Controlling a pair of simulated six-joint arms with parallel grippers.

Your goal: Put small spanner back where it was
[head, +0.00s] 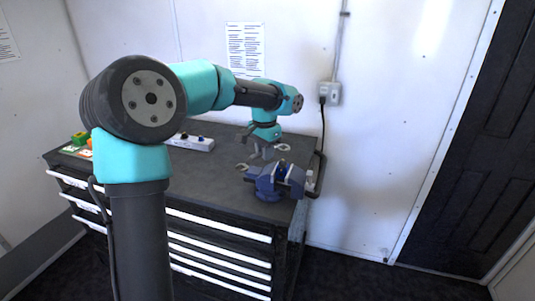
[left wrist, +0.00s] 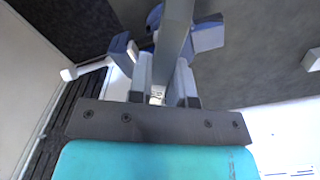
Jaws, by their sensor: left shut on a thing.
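My left gripper (head: 262,153) is over the right part of the dark bench top, just behind and left of the blue vise. It is shut on a grey bar that looks like the small spanner; in the left wrist view the spanner (left wrist: 175,42) runs up from between the fingers (left wrist: 165,88) and out of the picture. In the head view, pale open-jaw shapes (head: 283,147) show on both sides of the fingers; I cannot tell whether they are the held spanner's ends. The spanner's height above the bench is unclear. My right gripper is not in view.
The blue vise (head: 268,188) stands at the bench's right front corner, close to the gripper; it also shows in the left wrist view (left wrist: 207,35). Green and orange items (head: 80,140) lie far left.

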